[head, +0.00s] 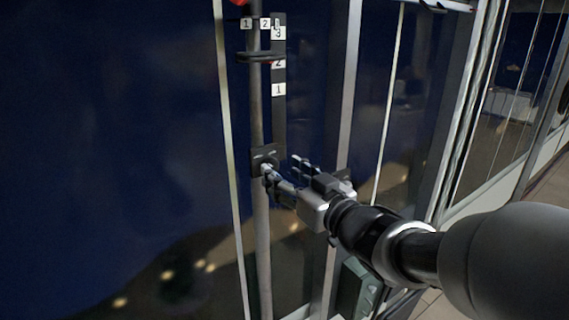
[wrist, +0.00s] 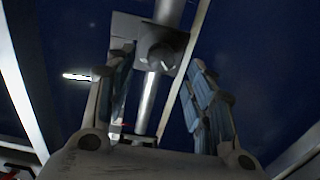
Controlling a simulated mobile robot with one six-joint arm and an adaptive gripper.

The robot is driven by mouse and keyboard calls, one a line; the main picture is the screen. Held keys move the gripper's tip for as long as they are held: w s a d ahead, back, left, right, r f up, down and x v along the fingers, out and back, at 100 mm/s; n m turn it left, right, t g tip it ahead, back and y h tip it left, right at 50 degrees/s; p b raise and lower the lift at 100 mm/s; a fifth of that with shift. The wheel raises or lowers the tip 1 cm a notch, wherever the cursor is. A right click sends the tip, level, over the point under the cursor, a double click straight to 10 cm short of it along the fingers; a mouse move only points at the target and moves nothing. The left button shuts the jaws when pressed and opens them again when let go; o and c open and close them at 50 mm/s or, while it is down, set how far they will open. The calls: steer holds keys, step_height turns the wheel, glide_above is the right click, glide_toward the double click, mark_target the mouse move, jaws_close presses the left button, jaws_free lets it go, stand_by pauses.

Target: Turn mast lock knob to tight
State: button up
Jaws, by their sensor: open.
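The mast is a grey vertical pole (head: 263,235) in the middle of the head view. A dark lock plate (head: 263,154) with small pale marks sits on it. The round dark knob (wrist: 158,56) shows on the plate in the wrist view, with a pale mark on its face. My gripper (head: 283,167) is open at the plate, and one finger overlaps the knob area in the head view. In the wrist view my gripper (wrist: 161,66) has a finger on either side of the knob, with gaps visible. Contact is not visible. The marks are too small to read.
A dark strip (head: 279,110) with number labels runs beside the mast above the plate. A dark ring or clamp (head: 256,58) is around the mast higher up. A grey-green box (head: 356,288) is low under my arm. Metal frame posts stand to the right.

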mark_target(273, 165)
steer(key=shift+x, duration=2.25)
steer(key=c, duration=1.1)
steer(key=shift+o, duration=0.2)
